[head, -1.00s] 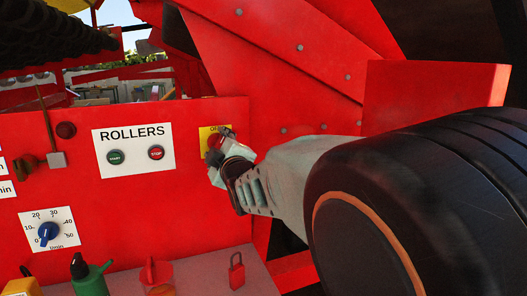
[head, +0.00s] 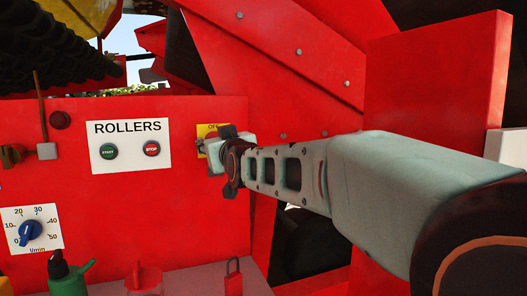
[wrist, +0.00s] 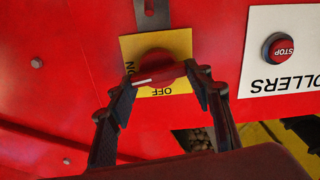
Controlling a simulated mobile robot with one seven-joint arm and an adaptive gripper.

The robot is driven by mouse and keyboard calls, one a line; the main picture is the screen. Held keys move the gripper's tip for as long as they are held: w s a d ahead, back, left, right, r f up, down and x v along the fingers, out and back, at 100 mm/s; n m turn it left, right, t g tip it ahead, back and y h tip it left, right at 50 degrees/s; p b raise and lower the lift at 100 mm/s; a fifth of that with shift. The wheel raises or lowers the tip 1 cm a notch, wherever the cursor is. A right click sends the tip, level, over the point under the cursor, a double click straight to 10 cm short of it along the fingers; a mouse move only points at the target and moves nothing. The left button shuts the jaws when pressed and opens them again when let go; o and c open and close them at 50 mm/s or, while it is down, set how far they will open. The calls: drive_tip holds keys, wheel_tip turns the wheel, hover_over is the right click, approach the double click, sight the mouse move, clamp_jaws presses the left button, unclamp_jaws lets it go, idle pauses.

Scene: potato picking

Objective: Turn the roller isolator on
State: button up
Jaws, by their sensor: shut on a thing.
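The roller isolator is a red rotary knob (wrist: 158,69) on a yellow plate (wrist: 183,44), seen upside down in the wrist view. "OFF" stands below the knob there and "ON" at its left. The knob's white mark points left and slightly down, close to the "ON" side. My gripper (wrist: 168,88) has its fingers on either side of the knob and is shut on it.
The ROLLERS panel (head: 130,133), with green START and red STOP buttons, is left of the isolator. A blue flow dial (head: 31,232) is lower left. A green can (head: 70,275) and a red padlock (head: 233,278) are below. A red machine panel (head: 435,100) rises at right.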

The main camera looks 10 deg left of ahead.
drive_tip(key=shift+m+b, duration=0.55)
drive_tip(key=shift+m, duration=0.35)
drive_tip(key=o, duration=1.1)
wheel_tip(320, 180, up, 10)
drive_tip(key=shift+f, duration=0.25)
drive_tip(key=shift+r, duration=0.25)
